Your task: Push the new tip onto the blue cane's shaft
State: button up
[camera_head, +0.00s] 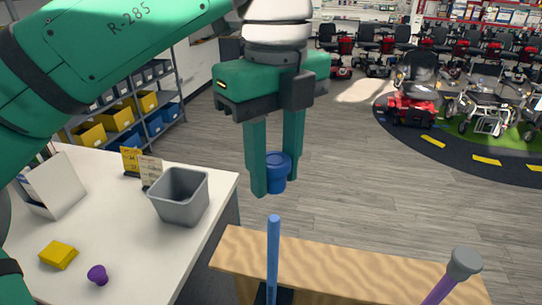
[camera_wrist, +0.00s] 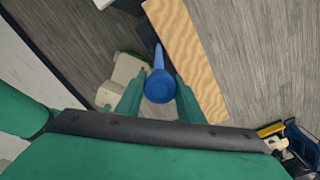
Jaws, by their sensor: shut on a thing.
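My gripper (camera_head: 277,178) is shut on a blue tip (camera_head: 278,167), a short cup-shaped piece held between the two green fingers. The blue cane's shaft (camera_head: 273,250) stands upright below it, at the wooden bench. In the head view a gap shows between the tip and the shaft's bare top end. In the wrist view the tip (camera_wrist: 159,88) sits between the fingertips (camera_wrist: 158,95) and covers the shaft's top; part of the shaft (camera_wrist: 158,58) shows beyond it. Whether the two line up exactly I cannot tell.
A purple cane (camera_head: 440,289) with a grey tip (camera_head: 464,262) leans at the bench's (camera_head: 350,268) right end. On the white table (camera_head: 120,235) are a grey bin (camera_head: 181,197), a yellow block (camera_head: 58,255) and a small purple piece (camera_head: 97,275). Open floor lies behind the bench.

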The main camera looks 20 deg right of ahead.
aim_at(274, 218)
jog(key=shift+s+a+f, duration=0.1)
jog(key=shift+s+f, duration=0.05)
jog(key=shift+f, duration=0.6)
jog(key=shift+s+f, duration=0.15)
jog(key=shift+f, duration=1.5)
jog(key=shift+w+f, duration=0.1)
jog(key=shift+f, duration=2.05)
dwell(3.4)
